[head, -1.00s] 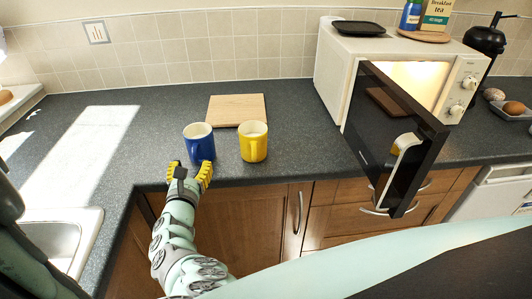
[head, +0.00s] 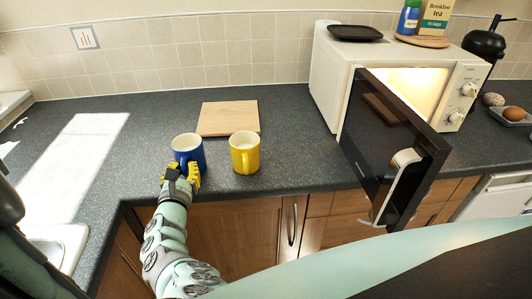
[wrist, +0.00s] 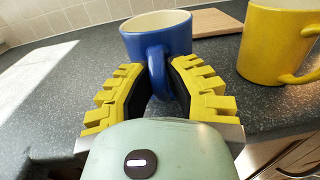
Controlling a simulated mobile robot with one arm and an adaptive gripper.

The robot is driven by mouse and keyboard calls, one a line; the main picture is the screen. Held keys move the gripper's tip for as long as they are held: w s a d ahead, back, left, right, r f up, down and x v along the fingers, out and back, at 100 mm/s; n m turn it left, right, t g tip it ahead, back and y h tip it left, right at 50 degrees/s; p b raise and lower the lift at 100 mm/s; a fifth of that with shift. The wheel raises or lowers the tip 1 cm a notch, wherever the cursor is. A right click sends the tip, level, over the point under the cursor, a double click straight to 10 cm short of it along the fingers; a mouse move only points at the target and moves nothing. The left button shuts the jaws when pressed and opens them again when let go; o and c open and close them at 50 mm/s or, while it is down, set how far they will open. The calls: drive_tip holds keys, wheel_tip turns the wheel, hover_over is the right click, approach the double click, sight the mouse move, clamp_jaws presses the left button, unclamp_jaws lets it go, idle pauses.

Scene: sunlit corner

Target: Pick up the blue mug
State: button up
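The blue mug (head: 190,151) stands upright on the grey counter, white inside, with its handle toward me. It also shows in the wrist view (wrist: 170,40), where its handle lies between my two fingers. My gripper (head: 182,170), with yellow ridged fingers and dark pads, is at the near side of the mug. In the wrist view my gripper (wrist: 159,74) is closed in on the handle from both sides, with little or no gap. The mug's base still appears to be on the counter; the fingers hide part of its lower body.
A yellow mug (head: 245,153) stands close on the right. A wooden board (head: 228,117) lies behind the mugs. A white microwave (head: 345,76) stands further right, its dark door (head: 385,150) open over the counter edge. The counter left of the blue mug is clear.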

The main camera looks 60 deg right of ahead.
clamp_jaws()
drive_tip(key=shift+r, duration=0.25)
